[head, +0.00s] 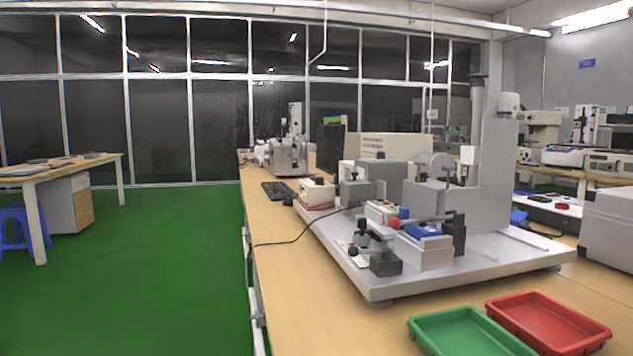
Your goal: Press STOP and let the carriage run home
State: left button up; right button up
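A test machine stands on a light grey base plate (510,250) on the wooden bench. On its near side is a small pale control box (379,208) with coloured buttons. A red round knob or button (394,223) and a blue one (404,213) show at its right end; I cannot read any STOP label. Right of it, a white block with a blue top (425,246) sits beside dark fixtures. Grey blocks (425,197) stand behind; I cannot tell which part is the carriage. Neither of my grippers is in view.
A green tray (420,330) and a red tray (598,338) lie at the bench's near right. A black cable (300,238) runs along the bench's left side. A keyboard (277,192) lies farther back. Green floor (170,270) is clear to the left.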

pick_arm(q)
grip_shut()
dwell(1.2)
